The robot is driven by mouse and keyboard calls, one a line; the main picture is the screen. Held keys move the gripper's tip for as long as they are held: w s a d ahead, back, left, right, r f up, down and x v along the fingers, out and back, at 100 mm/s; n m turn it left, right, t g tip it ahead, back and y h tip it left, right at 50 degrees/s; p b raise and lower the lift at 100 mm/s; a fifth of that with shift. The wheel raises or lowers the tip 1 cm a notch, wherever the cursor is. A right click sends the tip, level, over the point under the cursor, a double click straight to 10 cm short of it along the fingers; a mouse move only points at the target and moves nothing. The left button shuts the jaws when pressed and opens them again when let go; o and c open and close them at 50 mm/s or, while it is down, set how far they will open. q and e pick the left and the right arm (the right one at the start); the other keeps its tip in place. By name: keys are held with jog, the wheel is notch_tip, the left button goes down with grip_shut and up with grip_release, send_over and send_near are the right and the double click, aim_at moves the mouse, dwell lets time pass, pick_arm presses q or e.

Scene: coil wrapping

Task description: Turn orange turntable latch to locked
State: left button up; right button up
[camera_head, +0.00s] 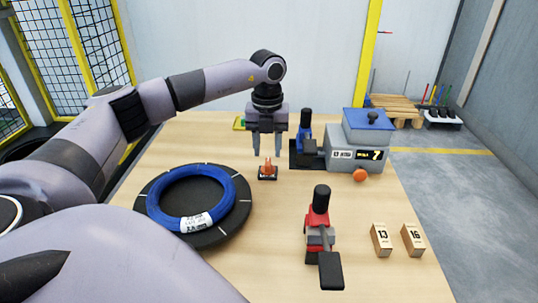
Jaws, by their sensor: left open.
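The orange latch (267,166) sits on a small dark base on the table, just right of the round black turntable (172,243). A blue coil (229,187) with a white label lies on the turntable. My left gripper (267,150) points down above the latch, with its two fingers apart and nothing between them. The fingertips appear a little above the latch; whether they touch it I cannot tell. My right gripper does not show.
A red and black tool (320,232) stands at the front centre. Two numbered wooden blocks (382,240) are at the front right. A grey machine (352,146) with a display, a blue device (305,135) and an orange ball-shaped piece (360,175) are at the back right. The table's middle is clear.

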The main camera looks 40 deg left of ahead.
aim_at(268, 161)
pick_arm(q)
jog(key=shift+f, duration=1.75)
grip_shut()
